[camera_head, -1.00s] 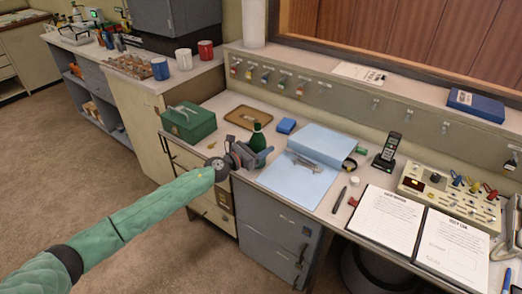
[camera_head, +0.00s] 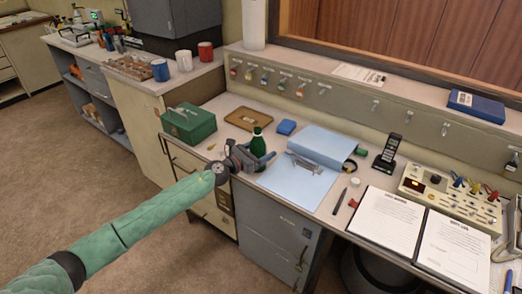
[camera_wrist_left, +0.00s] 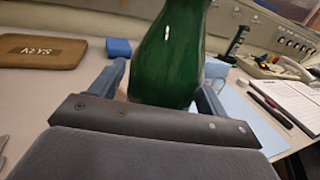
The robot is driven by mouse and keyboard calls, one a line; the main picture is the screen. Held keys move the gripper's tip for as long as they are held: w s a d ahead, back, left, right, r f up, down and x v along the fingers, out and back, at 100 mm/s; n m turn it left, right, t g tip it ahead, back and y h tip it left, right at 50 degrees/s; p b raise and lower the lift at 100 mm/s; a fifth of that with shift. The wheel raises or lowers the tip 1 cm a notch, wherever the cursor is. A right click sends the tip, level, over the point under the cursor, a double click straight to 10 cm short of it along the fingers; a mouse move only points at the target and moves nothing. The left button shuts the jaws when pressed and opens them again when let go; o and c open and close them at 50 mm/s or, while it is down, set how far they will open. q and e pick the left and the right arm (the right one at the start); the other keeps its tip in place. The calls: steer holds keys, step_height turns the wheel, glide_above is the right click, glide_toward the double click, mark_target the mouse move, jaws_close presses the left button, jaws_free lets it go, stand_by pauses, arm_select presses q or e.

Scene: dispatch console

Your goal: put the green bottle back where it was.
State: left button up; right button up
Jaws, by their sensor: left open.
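The green bottle (camera_head: 258,143) stands upright on the desk, between the green metal box and the light blue folder. In the left wrist view the bottle (camera_wrist_left: 169,55) fills the middle, close up, with its top out of frame. My left gripper (camera_head: 262,157) is open at the bottle, coming from the front left. Its two blue-grey fingers (camera_wrist_left: 163,88) reach along either side of the bottle's lower body. I cannot tell whether either finger touches it. My right gripper does not show.
A green box (camera_head: 188,125) and a brown tray (camera_head: 249,118) lie left of and behind the bottle. A blue block (camera_head: 286,127) sits behind it. A light blue folder (camera_head: 300,183) with a grey metal object on it lies to the right. The desk's front edge is close.

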arm_select(q)
steer(key=shift+a+r, duration=0.1)
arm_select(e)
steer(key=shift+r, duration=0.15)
arm_select(q)
steer(key=shift+b+v, duration=1.05)
steer(key=shift+v, duration=4.9)
steer(key=s+f+m+g+y, duration=0.2)
steer(key=s+f+m, duration=0.4)
steer(key=s, duration=0.9)
steer(key=s+f+m+g+y, duration=0.3)
steer(key=s+f+m+y, duration=0.2)
steer(key=s+m, duration=0.8)
steer(key=s+a+f+m+g+y, duration=0.1)
steer(key=s+f+m+g+y, duration=0.2)
steer(key=s+f+m, duration=0.6)
steer(key=s+y, duration=0.1)
steer(key=s, duration=0.7)
steer(key=shift+f, duration=0.2)
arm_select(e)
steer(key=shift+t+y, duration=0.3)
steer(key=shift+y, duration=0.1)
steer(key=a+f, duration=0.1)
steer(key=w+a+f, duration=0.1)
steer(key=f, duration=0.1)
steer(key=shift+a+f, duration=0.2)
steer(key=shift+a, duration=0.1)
arm_select(q)
steer(key=shift+a, duration=0.1)
